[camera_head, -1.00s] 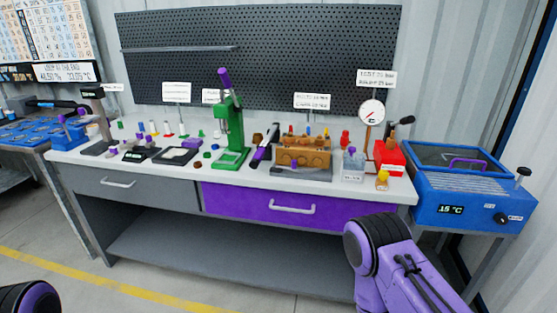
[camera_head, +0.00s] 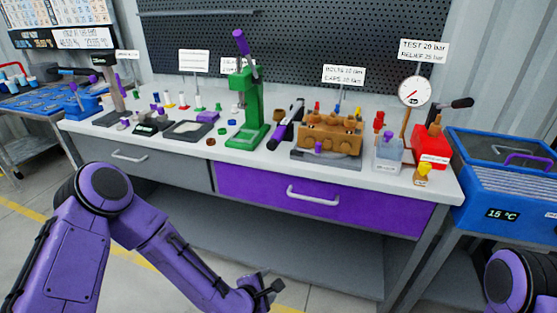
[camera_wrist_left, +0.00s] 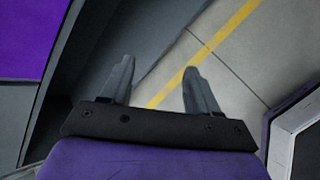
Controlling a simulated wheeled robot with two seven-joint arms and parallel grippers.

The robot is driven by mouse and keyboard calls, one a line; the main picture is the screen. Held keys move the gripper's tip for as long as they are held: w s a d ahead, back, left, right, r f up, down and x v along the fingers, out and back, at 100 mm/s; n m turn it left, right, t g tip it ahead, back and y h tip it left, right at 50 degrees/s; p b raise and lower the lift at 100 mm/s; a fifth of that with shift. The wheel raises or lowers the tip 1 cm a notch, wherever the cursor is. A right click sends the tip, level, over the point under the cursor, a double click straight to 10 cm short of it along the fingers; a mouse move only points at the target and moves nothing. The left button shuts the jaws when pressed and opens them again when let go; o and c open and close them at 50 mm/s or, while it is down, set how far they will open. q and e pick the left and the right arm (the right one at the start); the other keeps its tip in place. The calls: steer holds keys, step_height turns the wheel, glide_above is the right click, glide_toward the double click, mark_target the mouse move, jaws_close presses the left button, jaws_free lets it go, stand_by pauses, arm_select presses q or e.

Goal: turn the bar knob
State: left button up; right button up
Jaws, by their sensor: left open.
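No bar knob can be clearly made out. The blue bath (camera_head: 505,190) with a 15 °C display stands at the right, cut off by the picture edge, and the part of its front where a dark knob showed earlier is out of view. My left gripper (camera_head: 270,291) is low in front of the bench, below the purple drawer and far from the bath. In the left wrist view its two fingers (camera_wrist_left: 158,65) are apart with nothing between them, over the floor. Part of my right arm shows at the lower right; its gripper is out of view.
The white bench top (camera_head: 330,188) carries a green press (camera_head: 248,110), a brown pump block (camera_head: 330,137), a red pump (camera_head: 431,147) and a pressure gauge (camera_head: 414,92). The purple drawer (camera_head: 260,190) is shut. Floor in front of the bench is free.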

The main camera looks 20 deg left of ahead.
arm_select(q)
steer(key=w+r+n+t, duration=0.3)
steer(key=w+r+n, duration=0.3)
steer(key=w+r, duration=0.35)
steer(key=n+t+y+b, duration=0.15)
steer(key=n+t, duration=0.35)
steer(key=n, duration=0.5)
glide_toward(271, 146)
steer(key=w+p, duration=0.1)
steer(key=w, duration=0.7)
steer(key=shift+w+f, duration=0.15)
steer(key=shift+w, duration=0.6)
steer(key=shift+f, duration=0.1)
steer(key=c, duration=1)
arm_select(e)
steer(key=shift+f, duration=0.5)
